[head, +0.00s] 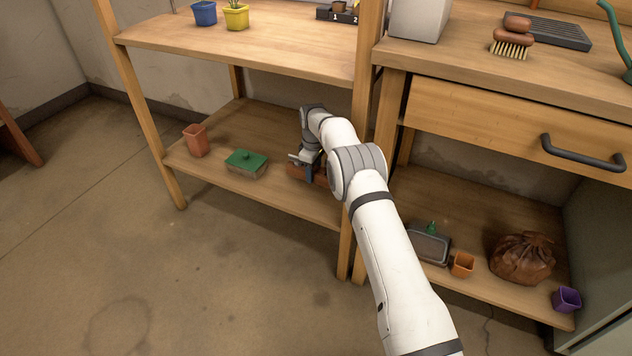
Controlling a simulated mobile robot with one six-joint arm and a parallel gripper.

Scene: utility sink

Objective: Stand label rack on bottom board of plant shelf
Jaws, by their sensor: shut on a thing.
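The plant shelf's bottom board (262,122) is the low wooden board at the left. My gripper (304,163) is over its right part, close to the front edge. It is shut on a reddish-brown piece (298,173), which seems to be the label rack. A small blue part shows beside it. The piece is low, at or just above the board; I cannot tell whether it touches. My wrist and forearm hide its right side and most of its shape.
On the bottom board, a terracotta pot (195,140) and a green-topped block (246,163) stand left of my gripper. The shelf's front right post (362,120) is close to my arm. The upper board (250,45) hangs above. The back middle of the bottom board is clear.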

